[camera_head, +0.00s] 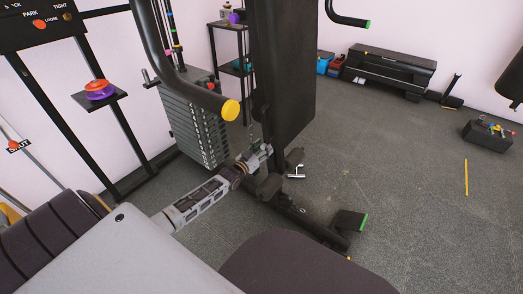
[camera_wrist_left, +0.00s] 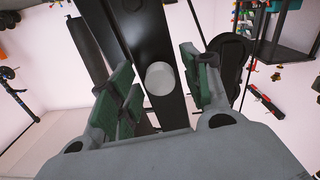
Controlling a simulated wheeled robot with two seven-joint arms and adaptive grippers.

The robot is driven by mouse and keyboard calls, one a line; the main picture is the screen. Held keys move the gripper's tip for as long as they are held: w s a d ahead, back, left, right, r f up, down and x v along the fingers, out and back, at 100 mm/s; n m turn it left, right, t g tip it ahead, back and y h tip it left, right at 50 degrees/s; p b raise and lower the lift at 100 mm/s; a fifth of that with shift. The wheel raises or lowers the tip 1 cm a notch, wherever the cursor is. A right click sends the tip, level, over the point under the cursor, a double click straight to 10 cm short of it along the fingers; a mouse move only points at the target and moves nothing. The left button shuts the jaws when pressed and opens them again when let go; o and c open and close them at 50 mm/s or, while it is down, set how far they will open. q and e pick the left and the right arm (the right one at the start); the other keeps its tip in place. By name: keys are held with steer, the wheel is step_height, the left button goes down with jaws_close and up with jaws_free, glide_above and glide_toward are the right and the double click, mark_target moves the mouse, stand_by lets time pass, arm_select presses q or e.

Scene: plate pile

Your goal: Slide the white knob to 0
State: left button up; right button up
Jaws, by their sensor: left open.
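The white knob (camera_wrist_left: 160,78) is a round pale disc on a dark upright bar (camera_wrist_left: 142,35) in the left wrist view. It appears between the green-padded fingers of my left gripper (camera_head: 258,154), with gaps on both sides. The left gripper is open, and no contact with the knob shows. In the head view the gripper is beside the dark upright of the exercise machine, and I cannot make out the white knob there. My right gripper is not in view.
A stack of dark weight plates (camera_head: 197,127) stands just left of my left gripper. A black padded board (camera_head: 283,75) rises behind it, and a yellow-ended handle (camera_head: 230,110) hangs above. A dark seat (camera_head: 300,265) is in front. Open grey floor (camera_head: 410,200) lies to the right.

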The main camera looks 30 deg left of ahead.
arm_select(q)
steer(key=s, duration=1.2)
steer(key=shift+a, duration=0.45)
stand_by(0.4)
stand_by(0.5)
steer(key=shift+r, duration=0.1)
